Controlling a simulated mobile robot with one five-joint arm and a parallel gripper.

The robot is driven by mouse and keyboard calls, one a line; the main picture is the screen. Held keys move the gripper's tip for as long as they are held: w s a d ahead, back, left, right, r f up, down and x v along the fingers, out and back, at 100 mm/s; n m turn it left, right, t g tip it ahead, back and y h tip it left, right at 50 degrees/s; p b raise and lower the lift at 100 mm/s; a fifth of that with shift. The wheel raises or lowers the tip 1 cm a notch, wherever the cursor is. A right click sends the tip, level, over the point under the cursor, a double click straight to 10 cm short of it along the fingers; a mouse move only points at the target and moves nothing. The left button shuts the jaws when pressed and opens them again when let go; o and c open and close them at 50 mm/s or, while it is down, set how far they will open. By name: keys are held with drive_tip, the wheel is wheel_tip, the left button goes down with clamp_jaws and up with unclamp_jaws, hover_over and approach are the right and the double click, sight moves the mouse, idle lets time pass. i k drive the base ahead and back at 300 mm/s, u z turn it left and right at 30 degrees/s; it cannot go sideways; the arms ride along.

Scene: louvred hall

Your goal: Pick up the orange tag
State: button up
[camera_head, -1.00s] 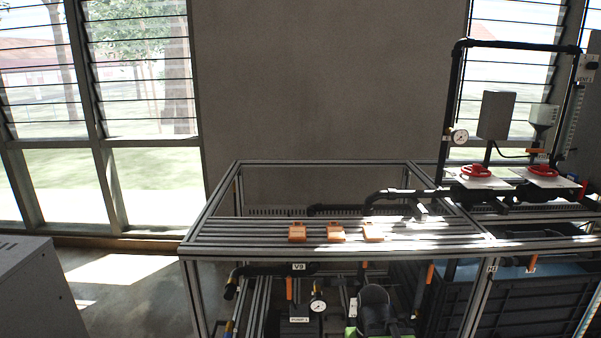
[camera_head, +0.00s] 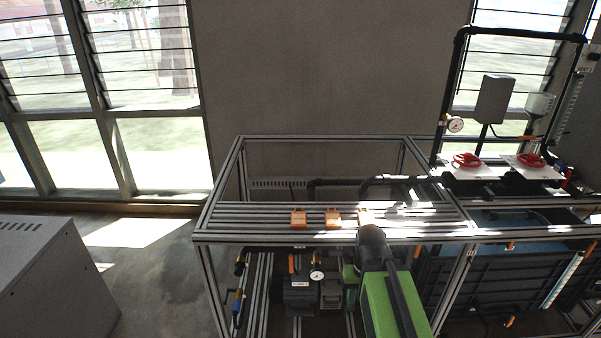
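The lower edge of the right tag meets the dark rounded end of my arm in the picture. My green and black arm rises from the bottom, right of centre. I see no gripper fingers, so I cannot tell what they hold.
Black pipes (camera_head: 400,182) run along the back of the bench top. Red valve handles (camera_head: 467,160), a gauge (camera_head: 455,124) and a grey box (camera_head: 494,99) stand at right. A grey cabinet (camera_head: 55,270) is at lower left. Floor between cabinet and bench is clear.

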sight(298, 220)
drive_tip(key=z, duration=0.05)
drive_tip(key=k, duration=0.65)
drive_tip(key=u, duration=0.4)
drive_tip(key=i, duration=1)
drive_tip(key=u, duration=0.95)
drive_tip(key=i, duration=0.6)
drive_tip(key=u, duration=0.5)
